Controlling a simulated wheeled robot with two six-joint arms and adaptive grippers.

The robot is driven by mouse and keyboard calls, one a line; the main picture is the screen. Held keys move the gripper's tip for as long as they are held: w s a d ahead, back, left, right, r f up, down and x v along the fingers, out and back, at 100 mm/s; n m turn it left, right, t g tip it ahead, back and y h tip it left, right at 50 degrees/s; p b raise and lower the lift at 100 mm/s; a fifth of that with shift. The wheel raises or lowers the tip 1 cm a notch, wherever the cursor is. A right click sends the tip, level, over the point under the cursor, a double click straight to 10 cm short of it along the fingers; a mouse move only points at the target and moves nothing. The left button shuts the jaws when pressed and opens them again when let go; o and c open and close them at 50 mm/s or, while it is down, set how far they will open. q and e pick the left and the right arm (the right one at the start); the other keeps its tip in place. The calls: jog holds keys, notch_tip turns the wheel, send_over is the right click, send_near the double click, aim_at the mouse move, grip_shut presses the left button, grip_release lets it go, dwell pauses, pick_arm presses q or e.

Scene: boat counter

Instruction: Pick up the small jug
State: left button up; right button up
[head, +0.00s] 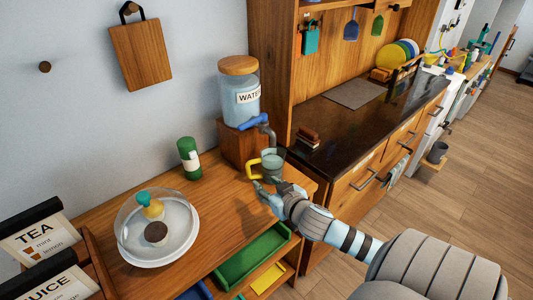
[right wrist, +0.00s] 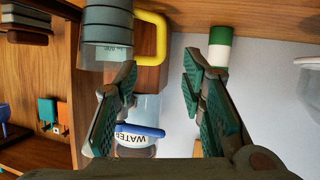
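The small jug (head: 272,163) is a grey-green cup with a yellow handle. It stands on the wooden counter beside the water dispenser's base, by the tap. In the right wrist view, which is upside down, the jug (right wrist: 107,28) is at the top left and its yellow handle (right wrist: 162,38) points toward the space between the fingers. My right gripper (head: 264,190) is close in front of the handle. In the right wrist view the gripper (right wrist: 158,80) is open, with nothing between its fingers. My left gripper is not in view.
The water dispenser (head: 238,95) sits on a wooden block (head: 237,147) behind the jug. A green-and-white canister (head: 188,158) and a domed plate (head: 155,252) are to the left. A green tray (head: 252,256) is below. A dark counter (head: 340,120) lies to the right.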

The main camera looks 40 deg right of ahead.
aim_at(249, 171)
jog(key=b+x, duration=0.1)
jog(key=x, duration=1.2)
jog(key=shift+r+b, duration=0.1)
jog(key=shift+b, duration=0.3)
jog(key=shift+s+r, duration=0.1)
grip_shut()
